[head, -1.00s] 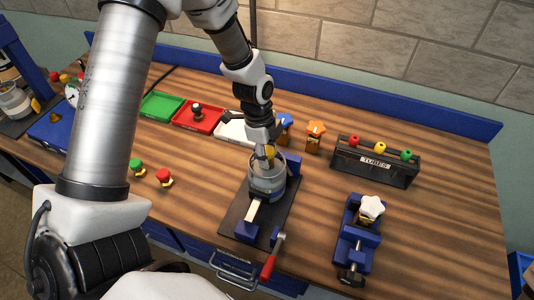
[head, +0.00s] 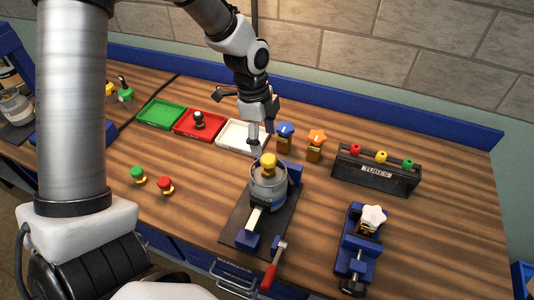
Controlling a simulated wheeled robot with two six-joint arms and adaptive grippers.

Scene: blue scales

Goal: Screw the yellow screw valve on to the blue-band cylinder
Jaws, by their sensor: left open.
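The yellow screw valve (head: 268,160) stands upright on top of a grey cylinder (head: 268,190). From here I cannot tell how tightly it is seated, and I cannot make out a blue band on the cylinder. The cylinder stands in a blue clamp on a dark base plate (head: 245,212). My left gripper (head: 262,138) is open and empty, above and just behind the valve, apart from it. My right gripper is not in view.
A blue valve (head: 285,133) and an orange valve (head: 316,140) stand close behind the cylinder. Green (head: 158,112), red (head: 188,124) and white (head: 231,139) trays lie behind left. A TUBES rack (head: 376,172) and a blue vise (head: 357,250) are at right. Green and red valves stand left.

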